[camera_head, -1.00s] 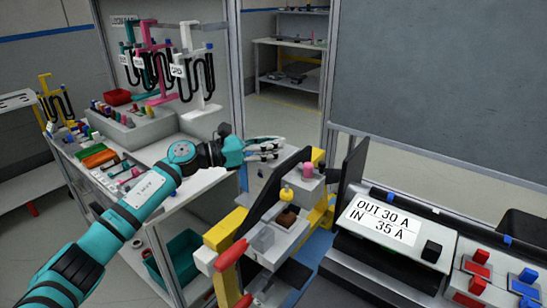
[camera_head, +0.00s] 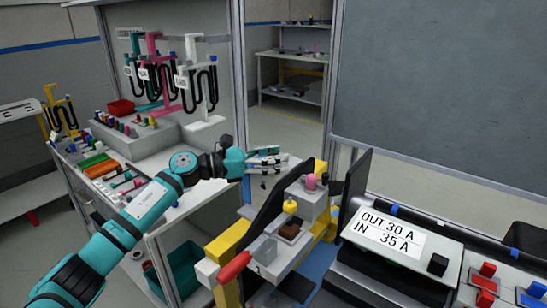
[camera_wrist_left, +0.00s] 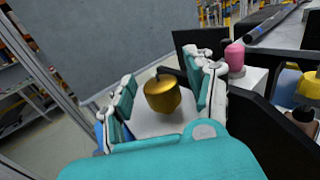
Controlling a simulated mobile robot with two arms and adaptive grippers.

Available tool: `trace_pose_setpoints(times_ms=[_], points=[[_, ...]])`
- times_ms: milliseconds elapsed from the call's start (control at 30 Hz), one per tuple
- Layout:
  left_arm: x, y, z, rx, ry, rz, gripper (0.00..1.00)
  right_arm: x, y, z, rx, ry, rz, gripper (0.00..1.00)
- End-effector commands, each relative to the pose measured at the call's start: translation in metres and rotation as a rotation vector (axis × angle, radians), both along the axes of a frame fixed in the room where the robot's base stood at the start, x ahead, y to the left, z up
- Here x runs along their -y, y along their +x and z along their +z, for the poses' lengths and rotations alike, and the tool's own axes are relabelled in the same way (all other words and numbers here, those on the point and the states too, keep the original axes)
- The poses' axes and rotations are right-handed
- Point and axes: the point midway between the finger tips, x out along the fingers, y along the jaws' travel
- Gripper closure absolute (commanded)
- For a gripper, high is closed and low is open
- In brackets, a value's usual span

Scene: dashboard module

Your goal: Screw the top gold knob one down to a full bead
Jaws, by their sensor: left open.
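A gold knob (camera_wrist_left: 162,95) with a dark stem shows in the left wrist view, in front of a pale surface. It sits between the two spread fingers of my left gripper (camera_wrist_left: 160,92), with gaps visible at its sides. I cannot tell how far down the knob is screwed, and no bead is visible. In the head view my left gripper (camera_head: 268,160) is open just left of the fixture's pink knob (camera_head: 311,182); I cannot make out the gold knob there. My right gripper is in neither view.
The fixture has a black panel (camera_head: 262,207), a yellow knob (camera_head: 290,206) and a red handle (camera_head: 233,267). A meter box with a white label (camera_head: 388,232) stands to its right. A bench (camera_head: 205,140) with hook stands and a red tray (camera_head: 121,107) is at the left.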

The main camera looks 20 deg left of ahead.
Motion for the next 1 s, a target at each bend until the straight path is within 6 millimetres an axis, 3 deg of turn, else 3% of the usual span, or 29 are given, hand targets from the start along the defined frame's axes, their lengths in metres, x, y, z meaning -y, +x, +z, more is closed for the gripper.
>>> trace_pose_setpoints(times_ms=[167,600,800,1000], points=[[-0.011,-0.006,0.000,-0.001,0.001,0.004,0.45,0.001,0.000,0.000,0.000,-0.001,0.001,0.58],[-0.083,-0.055,-0.001,-0.004,0.002,0.003,0.45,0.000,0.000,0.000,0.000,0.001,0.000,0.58],[-0.098,-0.066,0.000,-0.001,0.002,0.001,0.45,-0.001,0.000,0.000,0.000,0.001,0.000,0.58],[-0.101,-0.068,0.000,-0.001,0.001,0.001,0.45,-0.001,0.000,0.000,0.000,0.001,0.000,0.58]])
